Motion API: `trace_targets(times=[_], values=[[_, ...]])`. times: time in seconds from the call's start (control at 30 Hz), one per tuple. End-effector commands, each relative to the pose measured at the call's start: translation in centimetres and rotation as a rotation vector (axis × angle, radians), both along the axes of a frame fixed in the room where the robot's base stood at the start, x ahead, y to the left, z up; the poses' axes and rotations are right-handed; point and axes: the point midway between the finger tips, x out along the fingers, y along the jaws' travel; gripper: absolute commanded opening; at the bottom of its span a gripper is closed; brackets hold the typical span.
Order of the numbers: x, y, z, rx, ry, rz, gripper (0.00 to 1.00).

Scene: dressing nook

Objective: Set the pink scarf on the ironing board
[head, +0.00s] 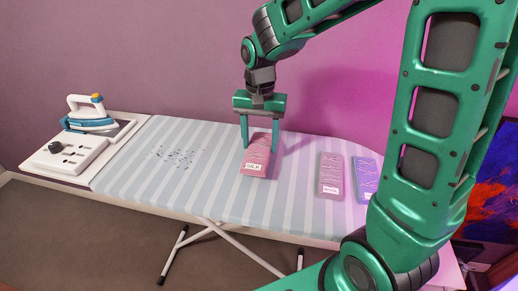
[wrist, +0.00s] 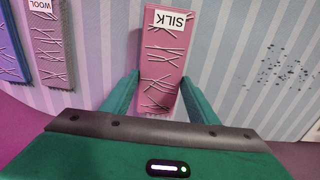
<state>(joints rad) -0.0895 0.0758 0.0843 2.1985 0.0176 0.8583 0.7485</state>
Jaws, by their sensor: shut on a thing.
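The pink scarf (head: 259,148) is a flat folded piece with thin pale lines and a white label. In the wrist view the pink scarf (wrist: 161,72) has its label reading SILK. My gripper (head: 260,138) is shut on the scarf's sides, with one finger on each side; the gripper (wrist: 160,92) also shows in the wrist view. The ironing board (head: 130,185) has a pale blue and white striped cover. The scarf is over the middle of the board, at or just above the cover; I cannot tell whether it touches.
A grey scarf labelled WOOL (wrist: 48,45) and a blue-purple scarf (head: 367,172) lie to the right on the board in the head view. A white and blue iron (head: 90,121) and a knobbed panel (head: 65,155) stand at the left end. Dark specks (head: 178,157) mark the cover.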

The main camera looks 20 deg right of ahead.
Motion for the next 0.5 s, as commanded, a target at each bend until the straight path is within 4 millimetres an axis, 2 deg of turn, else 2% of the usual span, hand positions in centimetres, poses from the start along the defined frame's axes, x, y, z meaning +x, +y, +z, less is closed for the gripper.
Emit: trace_targets(times=[0.3, 0.5], values=[[-0.1, 0.0, -3.7, -0.001, 0.003, 0.000, 0.32], [0.0, 0.0, -4.0, 0.000, 0.000, 0.000, 0.32]])
